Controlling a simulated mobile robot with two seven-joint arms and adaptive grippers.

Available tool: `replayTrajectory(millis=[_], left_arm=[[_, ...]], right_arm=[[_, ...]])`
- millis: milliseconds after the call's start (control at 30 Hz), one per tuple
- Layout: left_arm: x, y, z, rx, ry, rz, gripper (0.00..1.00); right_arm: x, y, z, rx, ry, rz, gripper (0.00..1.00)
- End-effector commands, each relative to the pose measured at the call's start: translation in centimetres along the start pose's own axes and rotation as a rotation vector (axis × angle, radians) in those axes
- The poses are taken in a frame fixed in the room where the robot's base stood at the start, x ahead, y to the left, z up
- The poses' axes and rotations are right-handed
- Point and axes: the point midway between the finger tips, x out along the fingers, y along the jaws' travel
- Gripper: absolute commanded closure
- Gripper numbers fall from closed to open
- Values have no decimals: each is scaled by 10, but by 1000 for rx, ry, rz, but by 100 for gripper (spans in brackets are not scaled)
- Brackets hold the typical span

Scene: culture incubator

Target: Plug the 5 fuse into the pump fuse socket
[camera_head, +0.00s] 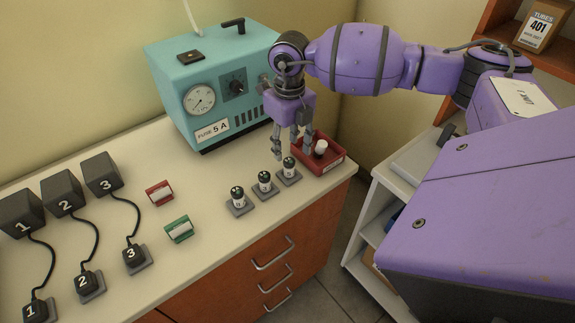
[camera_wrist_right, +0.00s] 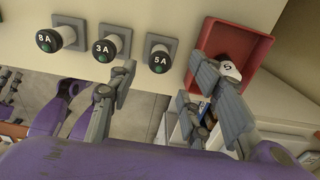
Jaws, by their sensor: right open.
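In the wrist view the fuse lies between the open fingers (camera_wrist_right: 167,72). The teal pump (camera_head: 210,90) has a FUSE 5 A label (camera_head: 212,131). A small dark square plate (camera_head: 190,57) is on its top; I cannot tell whether it is the socket. My left gripper is not in view.
Two other fuses, 3A (camera_wrist_right: 108,47) and 8A (camera_wrist_right: 52,40), stand beside it. A red tray (camera_head: 335,163) holding a white-topped object (camera_head: 321,148) is close to my right gripper. Numbered black boxes (camera_head: 64,193) with corded plugs and red and green card holders (camera_head: 179,229) occupy the left counter.

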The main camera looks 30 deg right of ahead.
Motion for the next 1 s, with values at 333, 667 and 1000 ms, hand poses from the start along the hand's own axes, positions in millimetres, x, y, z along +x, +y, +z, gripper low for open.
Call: replayTrajectory(millis=[333,667,1000], left_arm=[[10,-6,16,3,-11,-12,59],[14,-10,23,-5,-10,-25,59],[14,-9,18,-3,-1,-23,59]], right_arm=[[54,0,-2,0,10,1,55],[79,0,-1,0,3,0,55],[78,0,0,0,1,0,55]])
